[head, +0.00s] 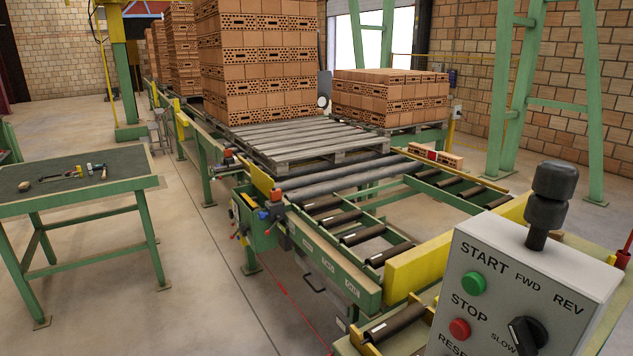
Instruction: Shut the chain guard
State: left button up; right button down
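No part named as a chain guard can be made out for certain. A long green side cover (328,267) runs along the near side of the roller conveyor. A dark U-shaped handle (314,284) shows just below it. Further back on the same side is a green housing (258,228) with an upright yellow plate (258,181) above it and orange and blue fittings (271,205) beside it. I cannot tell whether any of these covers is open or shut. Neither of my grippers is in view.
A grey control box (530,275) with START and STOP buttons and a black lever (549,195) fills the lower right. A green workbench (75,180) with small tools stands left. Bricks on a pallet (315,145) stand behind the rollers. Floor between bench and conveyor is clear.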

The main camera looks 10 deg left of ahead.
aim_at(264, 183)
jog(key=i+j+u, duration=0.1)
jog(key=i+j, duration=0.25)
jog(key=j, duration=0.25)
jog(key=i+j+u, duration=0.1)
jog(key=i+j, duration=0.25)
jog(key=j, duration=0.2)
jog(key=i+j+u, duration=0.1)
jog(key=i+j, duration=0.3)
jog(key=j, duration=0.1)
